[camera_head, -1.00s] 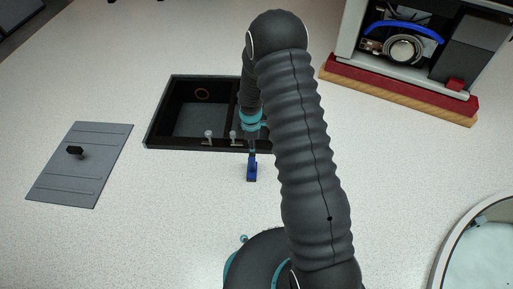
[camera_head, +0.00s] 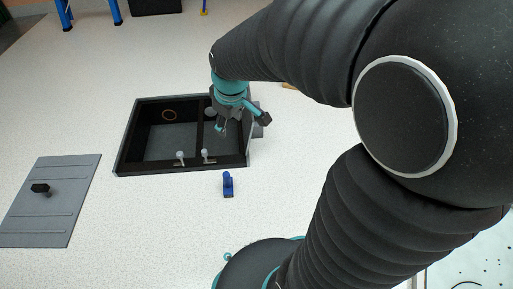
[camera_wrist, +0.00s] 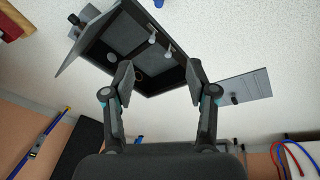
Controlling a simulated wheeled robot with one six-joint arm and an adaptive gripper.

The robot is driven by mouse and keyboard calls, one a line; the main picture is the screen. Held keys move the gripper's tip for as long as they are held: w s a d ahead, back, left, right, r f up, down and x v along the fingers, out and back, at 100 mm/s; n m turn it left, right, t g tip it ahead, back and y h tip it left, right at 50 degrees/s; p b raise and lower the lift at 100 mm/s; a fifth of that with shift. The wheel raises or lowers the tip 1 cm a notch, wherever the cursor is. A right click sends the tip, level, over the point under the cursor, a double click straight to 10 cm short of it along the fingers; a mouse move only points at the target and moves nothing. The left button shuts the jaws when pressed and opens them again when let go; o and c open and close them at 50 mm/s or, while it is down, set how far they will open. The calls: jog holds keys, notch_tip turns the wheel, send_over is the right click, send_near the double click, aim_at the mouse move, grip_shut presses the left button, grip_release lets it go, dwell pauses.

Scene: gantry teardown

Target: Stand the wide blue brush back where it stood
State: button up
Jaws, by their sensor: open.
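The blue brush (camera_head: 228,184) is on the pale speckled surface just in front of the dark open box (camera_head: 125,148), below its right part. My gripper (camera_head: 221,130) is over the right part of the box, apart from the brush. In the wrist view my gripper (camera_wrist: 158,75) has its fingers wide apart with nothing between them.
The box has a divider and two white knobs (camera_head: 180,156) at its front wall. A grey panel with a black handle (camera_head: 50,200) lies to its left. A grey plate (camera_wrist: 85,40) stands at the box's side in the wrist view. Clear surface lies around the brush.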

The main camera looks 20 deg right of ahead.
jog(key=s+r+m+t, duration=0.1)
jog(key=s+r+m, duration=0.2)
jog(key=s, duration=0.5)
jog(key=s+r+m+t, duration=0.1)
jog(key=s+r+m, duration=0.2)
jog(key=s, duration=0.6)
jog(key=shift+r+m, duration=0.3)
jog(key=shift+r, duration=0.2)
